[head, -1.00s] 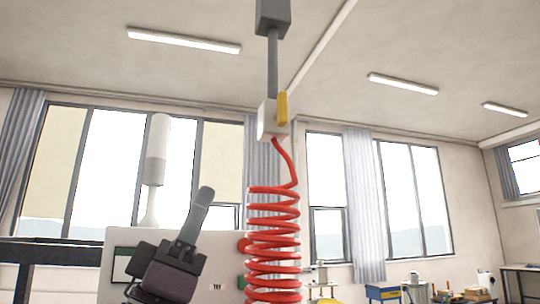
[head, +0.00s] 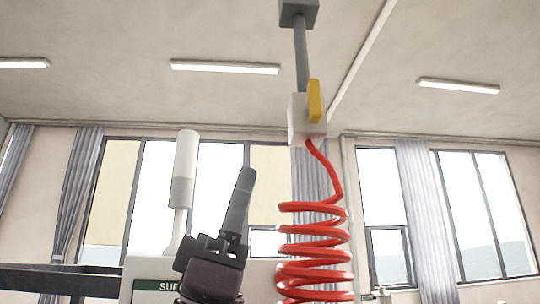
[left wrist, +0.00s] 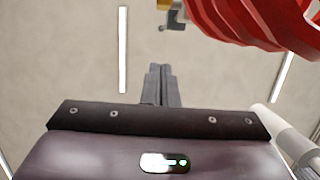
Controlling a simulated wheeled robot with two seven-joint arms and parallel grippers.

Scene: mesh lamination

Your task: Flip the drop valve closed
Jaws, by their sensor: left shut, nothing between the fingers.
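The drop valve (head: 297,120) is a pale block under a grey pipe, with a yellow lever (head: 315,101) standing upright along its right side. A red coiled hose (head: 314,240) hangs from the valve. My left gripper (head: 247,176) is shut and empty, pointing up, below and left of the valve and left of the hose. In the left wrist view my shut fingers (left wrist: 158,72) point toward the valve, where a bit of yellow (left wrist: 163,4) shows at the top edge, mostly cut off. The hose (left wrist: 250,22) fills the upper right there. My right gripper is not in view.
A white and grey cylinder on a stem (head: 184,170) stands left of my left gripper. A pale panel with a green sign (head: 156,285) is behind the gripper. The air between gripper and valve looks clear, with the hose coils close on the right.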

